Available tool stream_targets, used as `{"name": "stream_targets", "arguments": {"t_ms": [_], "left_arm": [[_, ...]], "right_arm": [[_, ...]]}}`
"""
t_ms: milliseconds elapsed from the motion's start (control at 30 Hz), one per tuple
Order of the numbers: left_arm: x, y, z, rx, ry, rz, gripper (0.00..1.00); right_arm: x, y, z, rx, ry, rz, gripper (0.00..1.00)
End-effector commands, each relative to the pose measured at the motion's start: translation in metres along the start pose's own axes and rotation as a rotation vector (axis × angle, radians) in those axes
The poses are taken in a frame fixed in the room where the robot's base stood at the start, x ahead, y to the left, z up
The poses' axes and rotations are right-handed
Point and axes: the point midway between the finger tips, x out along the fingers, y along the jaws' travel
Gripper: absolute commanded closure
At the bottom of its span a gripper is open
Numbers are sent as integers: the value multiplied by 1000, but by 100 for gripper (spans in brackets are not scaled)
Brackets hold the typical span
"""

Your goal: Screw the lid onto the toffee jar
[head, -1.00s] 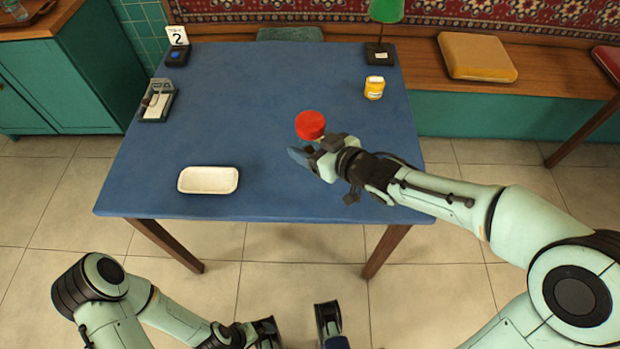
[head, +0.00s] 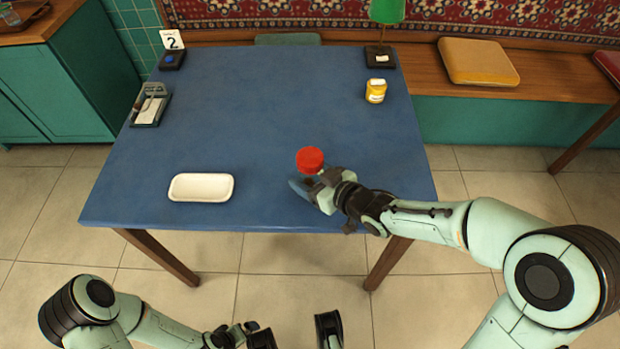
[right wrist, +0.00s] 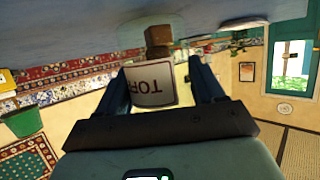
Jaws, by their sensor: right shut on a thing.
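The red lid (head: 310,158) sits at the top of the toffee jar, over my right gripper (head: 309,186), near the table's front right. How tightly the lid sits cannot be told. In the right wrist view, the jar (right wrist: 152,88) is between the two fingers of the right gripper (right wrist: 166,75). Its white label appears upside down, and brown toffees (right wrist: 158,38) show through clear glass. The lid is hidden there. The gripper is shut on the jar; whether it touches the table is unclear. My left gripper (head: 296,335) is open and empty, low before the table.
On the blue table (head: 240,120) are a white tray (head: 201,188) at front left, a yellow jar (head: 375,91) at right, a small grey tray (head: 150,105) at left, a number stand (head: 172,48) and a green lamp (head: 386,15). The table's middle is clear.

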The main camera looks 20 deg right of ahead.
Motion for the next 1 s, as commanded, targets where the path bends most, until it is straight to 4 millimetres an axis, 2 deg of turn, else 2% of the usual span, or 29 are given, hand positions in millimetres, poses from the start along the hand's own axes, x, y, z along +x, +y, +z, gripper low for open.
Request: {"name": "stream_targets", "arguments": {"t_ms": [533,567,600,633,1000], "left_arm": [[5,-2,-7,-1,21,-1,0],[4,-1,-8,-1,22,-1,0],[4,-1,-7,-1,21,-1,0],[4,-1,-7,-1,21,-1,0],[0,0,-3,0,8,0,0]], "right_arm": [[3,0,6,-1,5,1,100],[2,0,6,-1,2,1,22],[2,0,6,-1,2,1,9],[2,0,6,-1,2,1,7],[0,0,1,-1,3,1,7]]}}
